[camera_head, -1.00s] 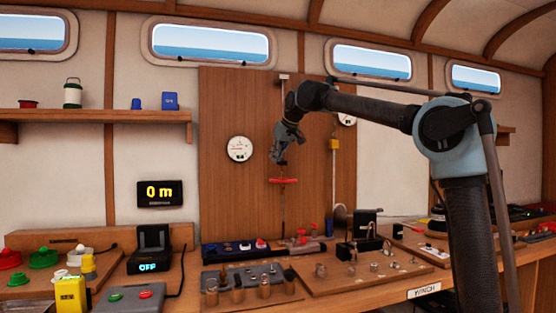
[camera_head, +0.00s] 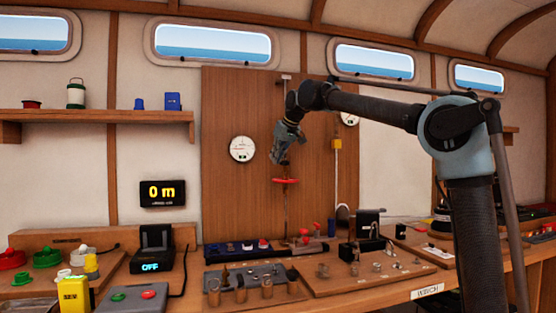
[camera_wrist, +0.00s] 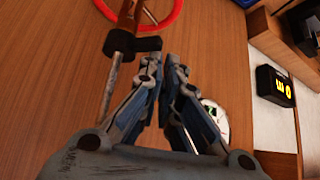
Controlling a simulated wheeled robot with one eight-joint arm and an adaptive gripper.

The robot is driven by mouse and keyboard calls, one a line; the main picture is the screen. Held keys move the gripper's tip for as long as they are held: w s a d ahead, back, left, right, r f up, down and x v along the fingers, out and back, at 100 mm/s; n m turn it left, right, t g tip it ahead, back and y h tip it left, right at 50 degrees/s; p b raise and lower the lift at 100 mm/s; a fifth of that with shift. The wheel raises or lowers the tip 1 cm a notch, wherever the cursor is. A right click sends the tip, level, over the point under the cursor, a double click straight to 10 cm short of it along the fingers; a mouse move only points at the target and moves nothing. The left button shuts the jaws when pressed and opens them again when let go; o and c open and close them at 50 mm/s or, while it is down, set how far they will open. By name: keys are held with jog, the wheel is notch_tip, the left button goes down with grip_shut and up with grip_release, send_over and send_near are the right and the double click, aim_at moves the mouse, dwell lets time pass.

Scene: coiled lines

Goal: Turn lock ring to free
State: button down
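A red ring (camera_head: 285,181) sits around a thin vertical rod (camera_head: 285,215) on the wooden wall panel. In the wrist view the red ring (camera_wrist: 172,22) shows at the top, partly out of frame. The metal rod (camera_wrist: 112,78) carries a black collar (camera_wrist: 130,47) with a short lug pointing right. I cannot tell which of these is the lock ring. My gripper (camera_head: 277,160) is just above and left of the red ring. In the wrist view my gripper (camera_wrist: 162,60) has its fingertips a small gap apart, close beside the lug. Nothing shows between them; contact with the lug is unclear.
A round white gauge (camera_head: 242,149) is left of the rod. Below, a bench holds a black control panel (camera_head: 240,249) and wooden boards with fittings. A display (camera_head: 162,194) reads 0 m.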

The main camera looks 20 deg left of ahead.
jog(key=shift+s, duration=0.25)
jog(key=d+r, duration=0.6)
jog(key=r, duration=0.2)
jog(key=s+d+f+m+h, duration=0.1)
jog(key=s+d+f+m, duration=0.1)
jog(key=d+f, duration=0.7)
jog(key=s+d+f+m+h, duration=0.15)
jog(key=d+f, duration=0.35)
jog(key=d, duration=0.8)
jog(key=s+d+f+m+h, duration=0.1)
jog(key=s+d+f, duration=0.2)
jog(key=d+f, duration=0.6)
jog(key=s+d+f+m+h, duration=0.1)
jog(key=s+d+f+m, duration=0.1)
jog(key=s+d+f, duration=0.5)
jog(key=s+d+f+m+g, duration=0.1)
jog(key=s+d+f, duration=0.6)
jog(key=f, duration=0.8)
jog(key=s+d+f+m+g+h, duration=0.1)
jog(key=s+d+f+m, duration=0.2)
jog(key=s+d+f, duration=0.4)
jog(key=s+f, duration=0.3)
jog(key=f, duration=0.2)
jog(key=shift+s+d+h, duration=0.25)
jog(key=shift+d+h, duration=0.1)
jog(key=shift+w+f, duration=0.2)
jog(key=shift+w, duration=0.25)
